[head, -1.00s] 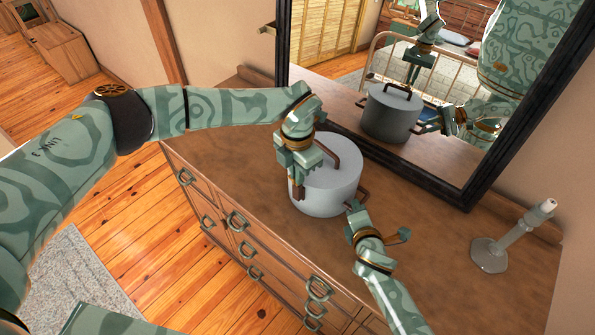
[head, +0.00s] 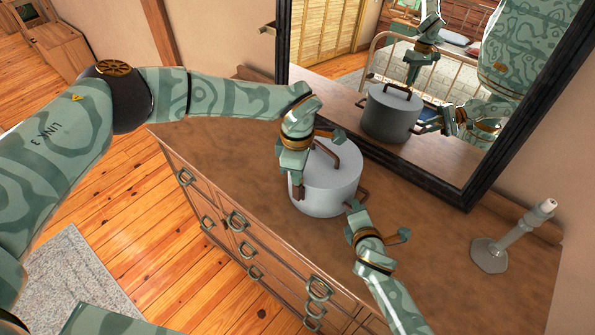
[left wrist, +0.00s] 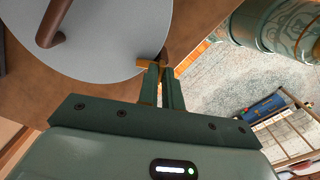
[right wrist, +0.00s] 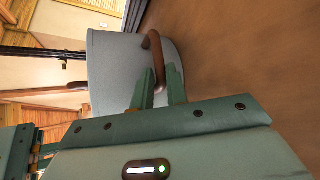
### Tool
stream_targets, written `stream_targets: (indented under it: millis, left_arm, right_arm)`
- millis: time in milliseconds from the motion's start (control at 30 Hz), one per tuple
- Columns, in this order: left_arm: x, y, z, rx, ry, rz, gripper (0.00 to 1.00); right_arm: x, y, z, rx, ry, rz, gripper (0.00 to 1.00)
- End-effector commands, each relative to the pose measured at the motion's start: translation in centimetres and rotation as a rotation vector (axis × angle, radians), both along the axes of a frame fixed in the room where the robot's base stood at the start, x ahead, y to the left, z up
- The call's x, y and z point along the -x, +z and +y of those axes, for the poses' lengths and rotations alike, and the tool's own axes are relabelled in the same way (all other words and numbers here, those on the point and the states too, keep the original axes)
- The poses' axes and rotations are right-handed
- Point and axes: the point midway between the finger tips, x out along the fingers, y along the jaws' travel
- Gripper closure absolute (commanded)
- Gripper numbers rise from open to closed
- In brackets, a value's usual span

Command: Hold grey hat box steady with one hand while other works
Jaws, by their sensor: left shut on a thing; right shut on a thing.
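The grey hat box (head: 325,190) stands upright on the dresser top, with a brown handle (head: 325,152) across its lid. It also shows in the left wrist view (left wrist: 110,40) and the right wrist view (right wrist: 112,70). My left gripper (head: 298,193) is at the box's left side, shut on a brown side handle that its fingers mostly hide. My right gripper (head: 351,208) is at the box's near right side, shut on the other brown side handle (right wrist: 157,60). The lid looks seated on the box.
The wooden dresser (head: 430,240) has bare top to the right of the box. A grey candlestick (head: 490,254) with a pale candle stands there. A dark-framed mirror (head: 450,170) rises close behind the box and reflects it.

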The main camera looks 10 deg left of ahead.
Motion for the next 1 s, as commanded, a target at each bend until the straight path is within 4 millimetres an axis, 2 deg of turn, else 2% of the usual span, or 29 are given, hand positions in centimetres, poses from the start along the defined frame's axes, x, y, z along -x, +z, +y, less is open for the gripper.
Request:
stream_targets:
  millis: [33,500,1000]
  left_arm:
    - [-0.2,0.15,0.15,-0.003,-0.039,-0.004,1.0]
    - [-0.19,0.17,0.15,-0.003,-0.376,-0.003,1.0]
    - [-0.21,0.16,0.18,-0.003,-0.474,-0.003,1.0]
  right_arm:
    - [0.38,-0.79,-0.41,0.014,-0.004,0.014,1.0]
    - [0.36,-0.78,-0.45,0.015,-0.005,0.014,1.0]
    - [0.35,-0.77,-0.46,0.015,-0.005,0.014,1.0]
